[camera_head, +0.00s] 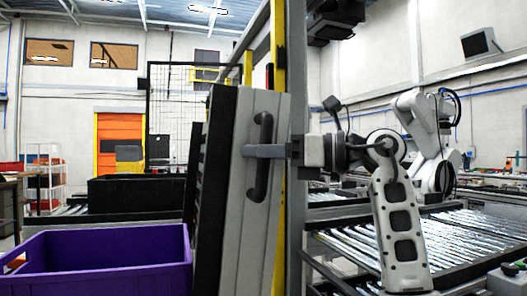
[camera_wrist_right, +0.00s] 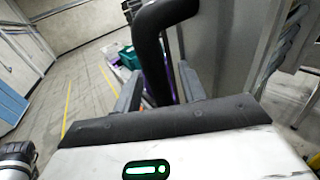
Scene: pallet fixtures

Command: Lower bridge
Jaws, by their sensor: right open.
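The bridge (camera_head: 237,225) stands upright, a grey panel with a dark edge on its left, in the middle of the head view. A black bar handle (camera_head: 261,182) is on its face. My right gripper (camera_head: 255,151) reaches in from the right at the handle's mid-height. In the right wrist view the handle (camera_wrist_right: 155,55) passes between the two fingers of the open gripper (camera_wrist_right: 161,88). Whether a finger touches it I cannot tell. The bridge's grey face (camera_wrist_right: 228,50) is on the right there. My left gripper is not in view.
A purple crate (camera_head: 105,284) stands at the lower left, a black crate (camera_head: 137,178) behind it. A yellow and grey post (camera_head: 297,70) rises just behind the bridge. Roller conveyors (camera_head: 450,240) lie at the right. Yellow lines (camera_wrist_right: 68,105) mark the floor.

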